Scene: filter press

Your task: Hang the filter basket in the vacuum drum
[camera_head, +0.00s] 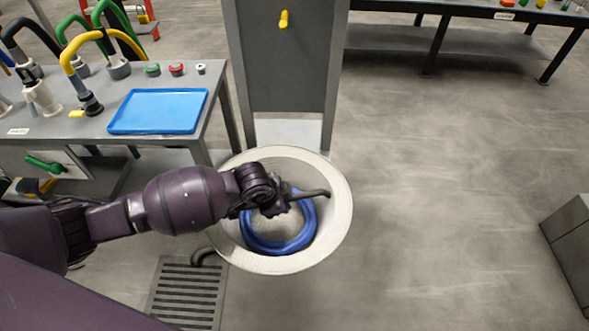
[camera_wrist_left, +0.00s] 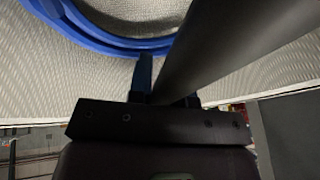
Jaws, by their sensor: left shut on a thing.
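A wide, pale round vessel with a perforated-looking wall (camera_head: 340,215) stands in the middle of the head view. A thick blue ring (camera_head: 284,248) lies inside it; it also shows in the wrist view (camera_wrist_left: 90,35). I cannot tell which parts belong to the filter basket and which to the vacuum drum. My left gripper (camera_head: 284,197) is above the blue ring, inside the vessel's outline. It is shut on a dark bar (camera_head: 316,194), which runs up and right from the jaws in the wrist view (camera_wrist_left: 215,45). The bar's attachment is hidden. My right gripper is out of view.
A grey bench with a blue tray (camera_head: 158,111) and several coloured hoses stands at the left. A grey frame with a yellow knob (camera_head: 284,19) rises behind the vessel. A floor grate (camera_head: 187,293) lies at front left.

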